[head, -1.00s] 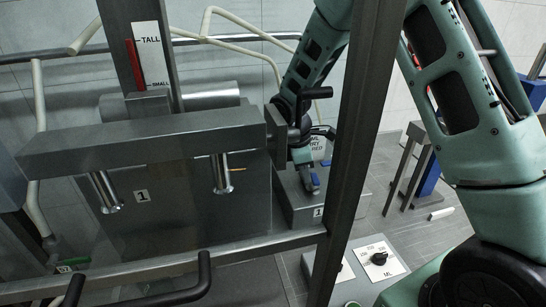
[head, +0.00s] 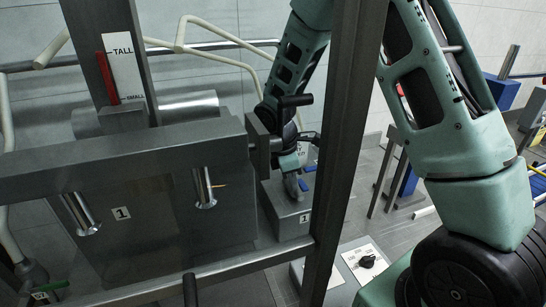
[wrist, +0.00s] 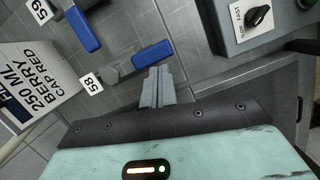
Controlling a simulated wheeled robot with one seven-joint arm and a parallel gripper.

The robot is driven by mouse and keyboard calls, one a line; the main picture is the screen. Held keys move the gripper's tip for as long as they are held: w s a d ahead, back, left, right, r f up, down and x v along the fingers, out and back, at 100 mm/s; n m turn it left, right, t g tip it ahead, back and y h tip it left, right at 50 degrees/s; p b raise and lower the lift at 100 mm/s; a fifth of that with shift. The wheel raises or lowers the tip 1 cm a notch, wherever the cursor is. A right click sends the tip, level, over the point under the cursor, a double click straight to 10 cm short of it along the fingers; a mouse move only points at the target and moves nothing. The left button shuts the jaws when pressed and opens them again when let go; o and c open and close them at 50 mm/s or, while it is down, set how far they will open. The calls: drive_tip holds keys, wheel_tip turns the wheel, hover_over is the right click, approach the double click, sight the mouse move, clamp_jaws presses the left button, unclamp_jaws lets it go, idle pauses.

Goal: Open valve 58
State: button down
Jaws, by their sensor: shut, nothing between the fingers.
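Valve 58 shows in the wrist view as a blue lever handle (wrist: 152,54) on a grey body, with a white tag 58 (wrist: 90,83) to its left. My gripper (wrist: 158,72) is shut and empty, its fingertips just below the handle in the picture. I cannot tell whether they touch it. In the head view my gripper (head: 293,186) is down beside small blue handles (head: 304,186) on the grey block behind the frame post.
A second blue handle (wrist: 80,28) with tag 59 (wrist: 42,8) lies at upper left in the wrist view. A sign (wrist: 38,85) reading berry, cap red stands left. A knob panel (wrist: 258,18) is at upper right. A dark frame post (head: 345,150) stands close to my arm.

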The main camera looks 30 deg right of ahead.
drive_tip(key=b+v, duration=0.2)
drive_tip(key=v, duration=1.5)
drive_tip(key=shift+b, duration=0.35)
drive_tip(key=shift+r, duration=0.1)
